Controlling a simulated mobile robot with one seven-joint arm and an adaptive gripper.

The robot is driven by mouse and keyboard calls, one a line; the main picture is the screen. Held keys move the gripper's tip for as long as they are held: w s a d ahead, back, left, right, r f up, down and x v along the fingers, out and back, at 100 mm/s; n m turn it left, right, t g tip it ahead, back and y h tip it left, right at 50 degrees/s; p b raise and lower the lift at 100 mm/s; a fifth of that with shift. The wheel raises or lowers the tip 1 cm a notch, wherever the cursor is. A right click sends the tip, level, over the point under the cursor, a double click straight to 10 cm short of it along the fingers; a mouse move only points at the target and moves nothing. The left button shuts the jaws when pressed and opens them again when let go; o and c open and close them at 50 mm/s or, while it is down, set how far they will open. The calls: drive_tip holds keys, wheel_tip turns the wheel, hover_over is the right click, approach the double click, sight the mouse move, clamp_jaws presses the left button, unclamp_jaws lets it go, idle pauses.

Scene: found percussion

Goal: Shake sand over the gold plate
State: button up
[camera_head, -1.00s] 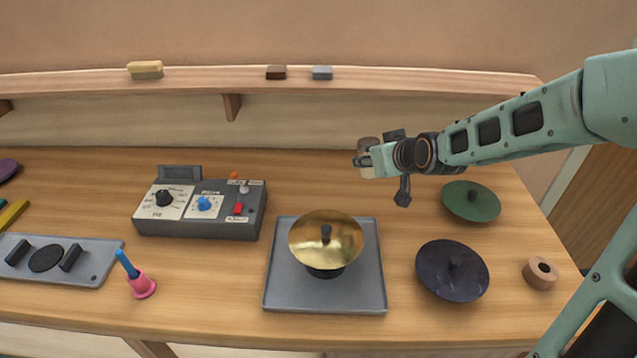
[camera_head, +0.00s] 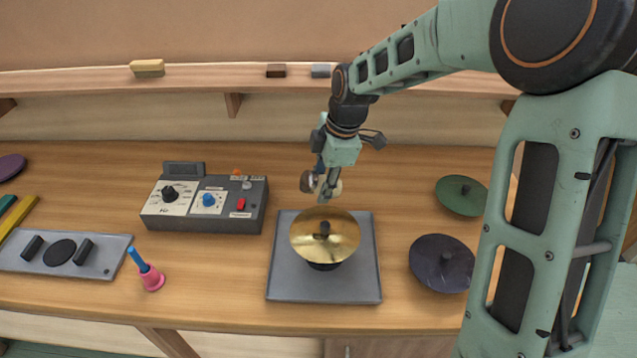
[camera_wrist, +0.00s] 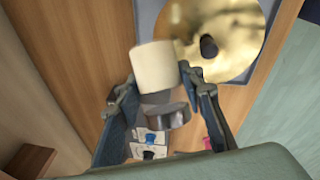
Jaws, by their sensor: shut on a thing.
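The gold plate (camera_head: 312,244) is a shiny disc with a dark centre knob, raised on a dark base over a grey square tray (camera_head: 283,286). In the wrist view, the gold plate (camera_wrist: 238,60) fills the upper right. My gripper (camera_head: 322,186) points down near the plate's back edge. It is shut on a shaker with a cream end (camera_head: 337,188) and a dark end (camera_head: 306,182), held roughly sideways. In the wrist view, the shaker's cream end (camera_wrist: 155,66) is toward the plate, between the fingers (camera_wrist: 158,88). No falling sand is visible.
A control box (camera_head: 205,205) with knobs and a red switch is left of the tray. A dark plate (camera_head: 430,275) and a green plate (camera_head: 460,196) are on the right. A shelf (camera_head: 190,79) runs behind.

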sight(318, 223)
drive_tip(key=shift+s+a+f+n+t+h+p, duration=0.1)
drive_tip(key=shift+s+a+n+t+h+p, duration=0.1)
drive_tip(key=shift+s+n+t+h, duration=0.55)
drive_tip(key=shift+s+a+n+t+h+p, duration=0.15)
drive_tip(key=shift+s+n+t+h, duration=0.3)
drive_tip(key=shift+n, duration=0.45)
drive_tip(key=shift+s+a+f+n+t+h+p, duration=0.1)
drive_tip(key=shift+s+n+t+h+p, duration=0.15)
drive_tip(key=shift+s+n+t+h, duration=0.4)
drive_tip(key=shift+w+d+f+n+t+h, duration=0.1)
drive_tip(key=shift+f+n+t+h, duration=0.2)
drive_tip(key=shift+f+t+h, duration=0.35)
drive_tip(key=shift+w+f+t+h+b, duration=0.15)
drive_tip(key=shift+f+t+h+b, duration=0.25)
drive_tip(key=shift+b, duration=0.8)
drive_tip(key=h+b, duration=0.1)
drive_tip(key=b, duration=0.2)
drive_tip(key=shift+t, duration=0.4)
drive_tip(key=shift+b, duration=0.4)
drive_tip(key=shift+r, duration=0.15)
